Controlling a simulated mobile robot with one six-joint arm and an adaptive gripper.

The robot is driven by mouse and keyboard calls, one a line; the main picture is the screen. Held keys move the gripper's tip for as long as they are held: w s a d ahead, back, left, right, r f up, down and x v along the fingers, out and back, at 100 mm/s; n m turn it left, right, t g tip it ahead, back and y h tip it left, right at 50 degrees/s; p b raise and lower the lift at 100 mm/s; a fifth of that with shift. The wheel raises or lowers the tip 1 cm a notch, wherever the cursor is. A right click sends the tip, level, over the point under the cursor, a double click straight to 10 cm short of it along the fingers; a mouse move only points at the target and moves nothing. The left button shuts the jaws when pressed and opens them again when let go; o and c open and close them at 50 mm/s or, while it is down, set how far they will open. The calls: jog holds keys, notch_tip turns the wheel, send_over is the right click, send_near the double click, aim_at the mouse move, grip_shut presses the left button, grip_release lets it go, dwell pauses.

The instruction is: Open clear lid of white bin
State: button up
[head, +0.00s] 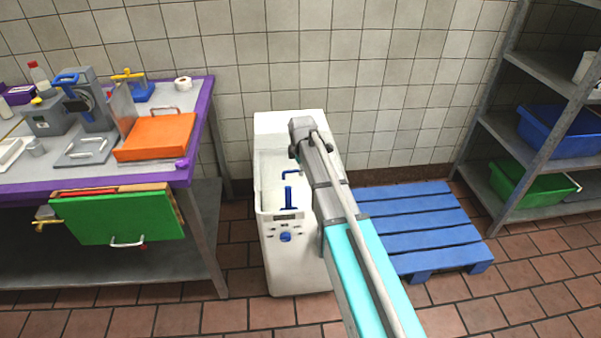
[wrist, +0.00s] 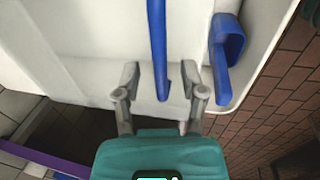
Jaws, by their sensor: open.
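The white bin (head: 300,265) stands on the floor in the middle of the head view, with a blue knob and a small display on its front. It also shows in the wrist view (wrist: 90,80). A blue handle (head: 289,197) is at its upper part; the clear lid's outline is hard to make out. In the wrist view my gripper (wrist: 163,85) is open, with a blue bar (wrist: 158,45) between its two fingers, apparently not pinched. A second blue piece (wrist: 226,45) lies right of the fingers. The head view does not clearly show my fingertips.
A purple-edged table (head: 200,120) with an orange box (head: 157,138) and a green board (head: 118,220) stands left. A blue pallet (head: 425,235) lies right of the bin. A metal shelf (head: 535,75) with blue and green crates stands far right. A tiled wall is behind.

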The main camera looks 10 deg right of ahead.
jog(key=shift+w+f, duration=0.1)
jog(key=shift+f, duration=0.3)
jog(key=shift+c, duration=0.2)
grip_shut()
